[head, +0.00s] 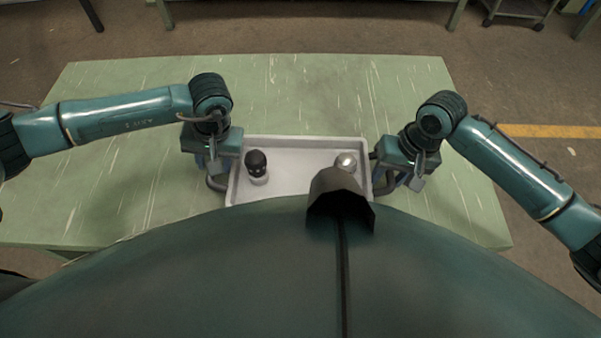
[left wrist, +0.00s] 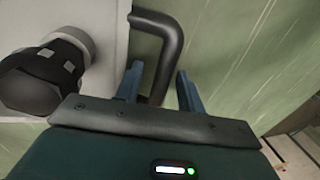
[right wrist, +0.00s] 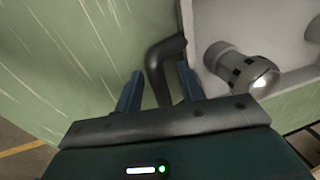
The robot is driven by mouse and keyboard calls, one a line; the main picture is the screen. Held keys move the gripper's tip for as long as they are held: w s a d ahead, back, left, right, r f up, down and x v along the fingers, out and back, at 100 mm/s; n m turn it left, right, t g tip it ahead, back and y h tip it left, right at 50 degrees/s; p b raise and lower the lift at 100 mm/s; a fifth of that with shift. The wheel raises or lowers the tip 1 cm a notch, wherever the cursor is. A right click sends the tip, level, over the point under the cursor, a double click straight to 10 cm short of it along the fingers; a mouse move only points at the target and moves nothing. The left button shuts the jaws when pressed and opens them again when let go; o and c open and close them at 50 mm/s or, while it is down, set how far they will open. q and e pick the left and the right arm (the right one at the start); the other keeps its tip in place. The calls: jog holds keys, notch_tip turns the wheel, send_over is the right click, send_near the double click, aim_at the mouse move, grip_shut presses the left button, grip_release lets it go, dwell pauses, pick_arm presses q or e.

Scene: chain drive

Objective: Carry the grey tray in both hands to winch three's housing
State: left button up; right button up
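The grey tray (head: 300,143) is on the green table in front of me, its near edge hidden behind my own body. A dark handle is at each short end. The left handle (left wrist: 168,38) passes between the fingers of my left gripper (head: 215,180), which stand apart with small gaps beside it. The right handle (right wrist: 158,68) likewise lies between the spread fingers of my right gripper (head: 388,182). In the tray are a black-topped part with a pale base (head: 257,167) at left and a silver-domed part (head: 345,161) at right. I cannot make out winch three's housing.
The green table (head: 300,90) is bare behind the tray and to both sides. Beyond it lies brown floor, with a yellow line (head: 550,131) at right. Table legs and a wheeled cart (head: 515,10) stand at the far edge.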

pick_arm(q)
jog(key=shift+c, duration=0.3)
pick_arm(e)
jog(key=shift+c, duration=0.3)
pick_arm(q)
grip_shut()
pick_arm(e)
grip_shut()
pick_arm(q)
jog(key=shift+r, duration=0.1)
pick_arm(e)
jog(key=shift+r, duration=0.1)
dwell(0.3)
